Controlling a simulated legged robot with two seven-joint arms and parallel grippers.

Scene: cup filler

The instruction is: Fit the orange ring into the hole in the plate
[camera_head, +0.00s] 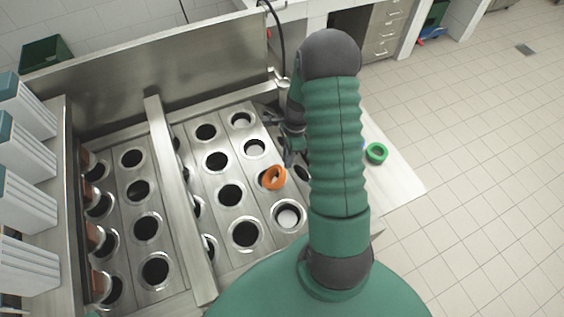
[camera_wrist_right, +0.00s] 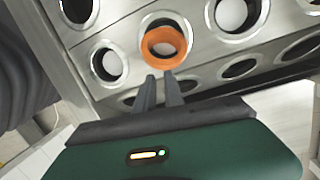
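The orange ring (camera_head: 273,178) is tilted over a hole of the metal plate (camera_head: 215,185), in the column nearest my right arm. In the right wrist view the ring (camera_wrist_right: 148,46) is at the fingertips, with the hole's metal rim partly showing behind it. The right gripper also shows in the wrist view (camera_wrist_right: 162,77). Whether the ring touches the plate cannot be told. My left gripper is in neither view.
A green ring (camera_head: 376,153) lies on a pale surface (camera_head: 402,184) to the right. Several rimmed holes fill the plate; some show white inside. A raised metal bar (camera_head: 180,195) crosses the plate. White stacked containers (camera_head: 25,265) stand at the left. My right arm hides part of the plate.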

